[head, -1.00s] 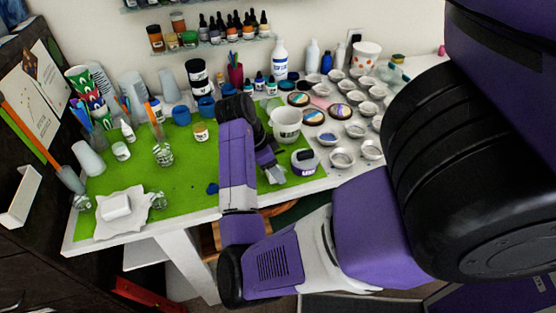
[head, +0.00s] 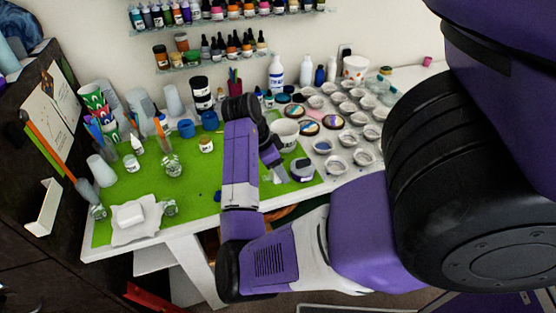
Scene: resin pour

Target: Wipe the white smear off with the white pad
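A white block-shaped pad (head: 130,214) lies on a crumpled white sheet (head: 143,235) at the front left of the green mat (head: 190,197). My gripper (head: 273,174) is over the right part of the mat, far to the right of the pad. Its fingers are small and partly hidden by my arm, so I cannot tell whether they are open or shut. I cannot make out a white smear clearly. Pale patches show by my gripper, but I cannot tell whether they are smear or fingers.
A jar (head: 303,170) and a white cup (head: 284,133) stand close to my gripper. A glass jar (head: 171,165) and a small clear cup (head: 170,208) are near the pad. Several small dishes fill the right side. The mat's front middle is mostly clear.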

